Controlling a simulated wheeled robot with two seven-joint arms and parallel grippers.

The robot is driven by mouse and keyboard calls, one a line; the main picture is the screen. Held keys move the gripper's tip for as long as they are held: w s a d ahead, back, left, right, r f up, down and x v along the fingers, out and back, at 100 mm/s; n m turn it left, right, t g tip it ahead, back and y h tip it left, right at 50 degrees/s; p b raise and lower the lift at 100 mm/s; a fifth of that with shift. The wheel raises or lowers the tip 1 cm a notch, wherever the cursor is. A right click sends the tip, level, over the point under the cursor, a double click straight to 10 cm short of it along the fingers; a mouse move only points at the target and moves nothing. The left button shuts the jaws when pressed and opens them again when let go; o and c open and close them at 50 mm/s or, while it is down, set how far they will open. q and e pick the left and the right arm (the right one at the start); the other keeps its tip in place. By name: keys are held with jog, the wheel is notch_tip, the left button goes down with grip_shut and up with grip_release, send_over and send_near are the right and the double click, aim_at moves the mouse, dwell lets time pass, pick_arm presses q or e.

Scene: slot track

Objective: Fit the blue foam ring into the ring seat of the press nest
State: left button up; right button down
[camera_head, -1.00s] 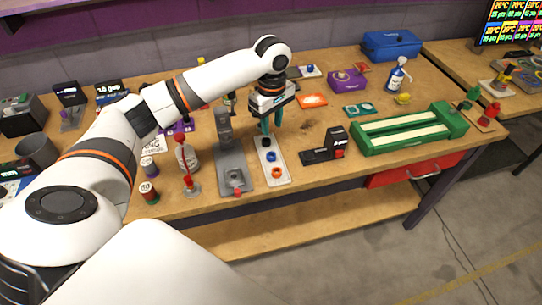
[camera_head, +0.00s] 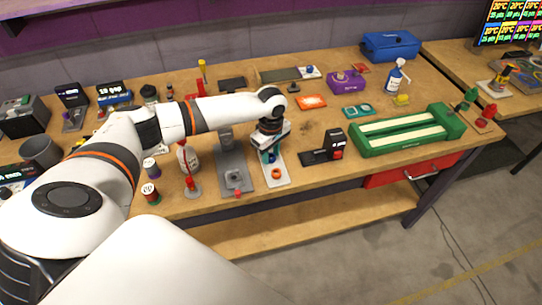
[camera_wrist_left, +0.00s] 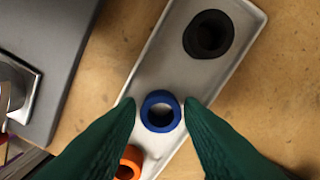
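The blue foam ring (camera_wrist_left: 148,109) lies on a pale tray (camera_wrist_left: 160,62) between a black ring (camera_wrist_left: 209,20) and an orange ring (camera_wrist_left: 131,154). My left gripper (camera_wrist_left: 160,112) is open, one green finger on each side of the blue ring. Gaps to the ring look small; I cannot tell if either finger touches it. In the head view my left gripper (camera_head: 270,156) is low over the tray and mostly hides the blue ring. The grey press nest (camera_head: 231,158) stands just left of the tray, its round seat (camera_head: 234,179) near the front. My right gripper is not in view.
A black-and-red device (camera_head: 325,149) stands right of the tray, beside a green fixture (camera_head: 410,130). A white bottle (camera_head: 188,158) and a red-handled tool (camera_head: 192,185) stand left of the nest. The table's front edge is close to the tray.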

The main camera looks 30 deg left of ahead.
pick_arm(q)
jog(key=shift+f, duration=0.1)
jog(key=shift+c, duration=0.5)
jog(key=c, duration=0.6)
notch_tip(320, 180, up, 10)
jog(key=b, duration=0.1)
jog(key=s+d+r+m, duration=0.1)
jog(key=s+d+m, duration=0.3)
jog(key=s+m, duration=0.1)
jog(key=s+d+r+m, duration=0.1)
jog(key=s+d+m, duration=0.4)
jog(key=s+d+r+m, duration=0.2)
jog(key=s+d+m, duration=0.3)
jog(key=m, duration=0.1)
jog(key=shift+s, duration=0.1)
